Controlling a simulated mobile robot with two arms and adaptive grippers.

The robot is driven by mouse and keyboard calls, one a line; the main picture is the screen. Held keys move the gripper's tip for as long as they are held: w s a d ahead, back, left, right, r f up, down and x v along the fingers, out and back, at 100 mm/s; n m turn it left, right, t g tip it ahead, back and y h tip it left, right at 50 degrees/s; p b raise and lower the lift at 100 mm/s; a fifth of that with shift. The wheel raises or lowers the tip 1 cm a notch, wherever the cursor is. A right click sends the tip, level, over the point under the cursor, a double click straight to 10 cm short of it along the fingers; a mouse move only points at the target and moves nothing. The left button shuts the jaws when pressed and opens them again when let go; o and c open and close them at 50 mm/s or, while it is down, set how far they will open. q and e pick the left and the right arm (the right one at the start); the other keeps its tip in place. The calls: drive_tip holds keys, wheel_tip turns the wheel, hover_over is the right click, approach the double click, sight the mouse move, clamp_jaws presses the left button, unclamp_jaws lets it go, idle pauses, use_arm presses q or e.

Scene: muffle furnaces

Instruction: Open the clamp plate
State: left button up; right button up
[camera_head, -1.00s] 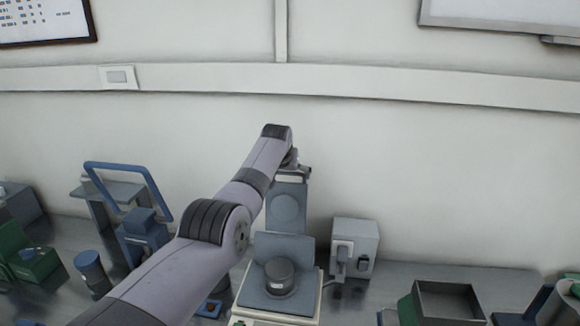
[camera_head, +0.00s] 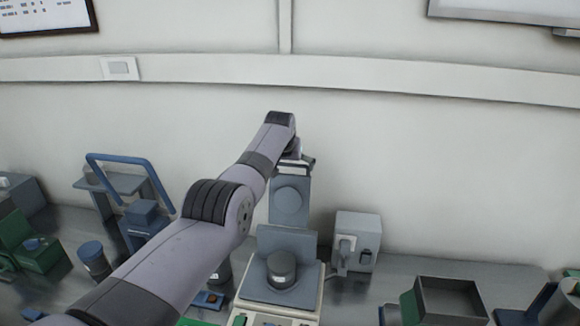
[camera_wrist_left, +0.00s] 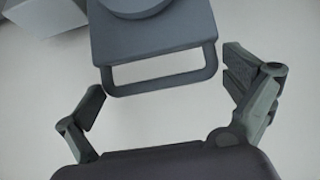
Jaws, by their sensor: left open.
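The clamp plate (camera_head: 290,203) is a grey-blue plate with a round disc on its face, standing raised behind the scale-like device. In the left wrist view, the plate (camera_wrist_left: 154,45) has a loop handle (camera_wrist_left: 160,78) on its near edge. My left gripper (camera_head: 295,163) is at the top of the plate. In the wrist view the gripper (camera_wrist_left: 166,103) is open, one finger on each side of the handle. I see gaps between both fingers and the handle. My right gripper is not in view.
Below the plate is a device with a blue-grey platform (camera_head: 263,289) and a dark round weight (camera_head: 281,268). A grey box (camera_head: 358,240) stands to its right. A dark open-topped box (camera_head: 450,300) is at the right. A blue-framed stand (camera_head: 160,190) is at the left.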

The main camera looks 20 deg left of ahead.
use_arm(q)
drive_tip(key=shift+s+d+r, duration=0.1)
drive_tip(key=shift+d+r, duration=0.05)
drive_tip(key=shift+r, duration=0.2)
drive_tip(key=shift+v, duration=0.75)
drive_tip(key=v, duration=0.9)
drive_tip(key=shift+s+r, duration=0.25)
drive_tip(key=shift+s, duration=0.05)
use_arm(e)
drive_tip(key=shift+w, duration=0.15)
use_arm(q)
drive_tip(key=shift+f, duration=0.15)
